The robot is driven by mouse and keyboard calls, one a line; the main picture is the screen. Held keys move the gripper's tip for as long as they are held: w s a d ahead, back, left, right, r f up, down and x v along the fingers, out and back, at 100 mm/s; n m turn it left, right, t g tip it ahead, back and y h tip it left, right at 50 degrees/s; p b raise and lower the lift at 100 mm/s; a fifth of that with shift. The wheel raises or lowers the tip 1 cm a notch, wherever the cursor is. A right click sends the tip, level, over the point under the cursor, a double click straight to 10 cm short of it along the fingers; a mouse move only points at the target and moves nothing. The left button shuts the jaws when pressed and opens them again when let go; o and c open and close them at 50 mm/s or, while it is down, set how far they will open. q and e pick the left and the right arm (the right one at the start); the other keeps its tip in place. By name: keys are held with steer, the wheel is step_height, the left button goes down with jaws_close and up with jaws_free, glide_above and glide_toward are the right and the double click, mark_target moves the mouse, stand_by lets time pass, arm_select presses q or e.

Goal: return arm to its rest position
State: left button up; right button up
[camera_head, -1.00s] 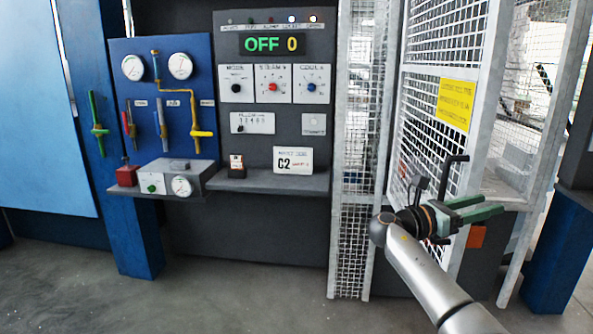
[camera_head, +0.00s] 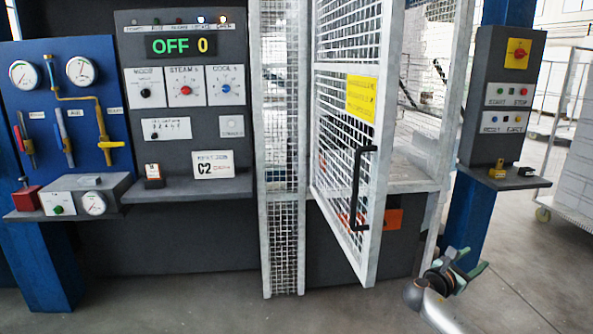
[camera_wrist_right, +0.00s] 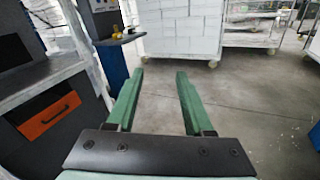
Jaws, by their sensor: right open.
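My right gripper (camera_head: 466,271) shows at the lower right of the head view, low in front of the press, to the right of the mesh door's lower edge. In the right wrist view its two green fingers (camera_wrist_right: 160,88) stand apart with nothing between them. It touches nothing that I can see. My left gripper is in neither view.
The mesh door (camera_head: 345,130) with its black handle (camera_head: 359,188) stands ajar. A control post (camera_head: 505,95) with a small shelf (camera_head: 503,178) is at the right. The control panel (camera_head: 184,100) reads OFF 0. Open floor and a white cart (camera_head: 577,130) lie further right.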

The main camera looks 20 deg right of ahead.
steer(key=s+a+f+m+t+y, duration=0.1)
steer(key=s+a+f+y, duration=0.4)
steer(key=f, duration=0.4)
steer(key=s+a+f+m+t+y, duration=0.1)
steer(key=s+a+f+m+y, duration=0.15)
steer(key=a+f, duration=0.5)
steer(key=s+a+f+m+t+y, duration=0.1)
steer(key=s+a+f+y, duration=0.4)
steer(key=f, duration=0.6)
steer(key=s+a+f+m+y, duration=0.1)
steer(key=s+a+m+y, duration=0.55)
steer(key=s+a, duration=0.75)
steer(key=s+a+m+t, duration=0.1)
steer(key=a+m, duration=0.5)
steer(key=a, duration=0.5)
steer(key=shift+r+y, duration=0.25)
steer(key=shift+y, duration=0.05)
